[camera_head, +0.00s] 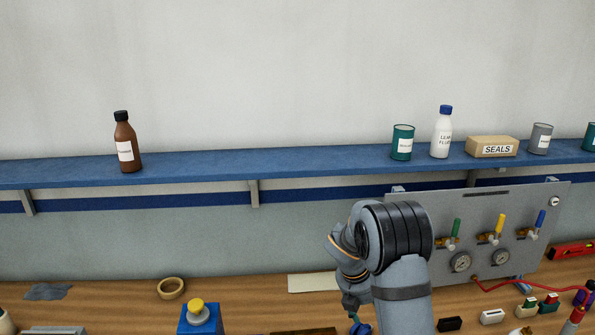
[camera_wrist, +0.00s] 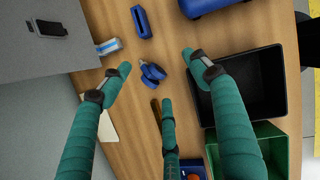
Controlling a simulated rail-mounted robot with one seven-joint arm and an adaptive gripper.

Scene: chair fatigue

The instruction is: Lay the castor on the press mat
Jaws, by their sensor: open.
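My gripper (camera_wrist: 157,72) has teal fingers that are spread apart with nothing held between them. A small blue and dark piece (camera_wrist: 152,72) lies on the wooden bench between and below the fingertips. It may be the castor, but it is too small to tell. In the head view my gripper (camera_head: 352,305) points down over the bench, and its fingertips are largely hidden behind my arm. A blue piece (camera_head: 360,329) shows just under it at the bottom edge. I cannot identify the press mat for sure; a pale flat sheet (camera_head: 314,283) lies left of my arm.
In the wrist view a black bin (camera_wrist: 262,75) and a green bin (camera_wrist: 270,140) stand right of the fingers. A grey valve panel (camera_head: 500,230) stands behind my arm. A tape roll (camera_head: 171,288) and a blue button box (camera_head: 200,319) are to the left. A blue shelf (camera_head: 270,168) runs above.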

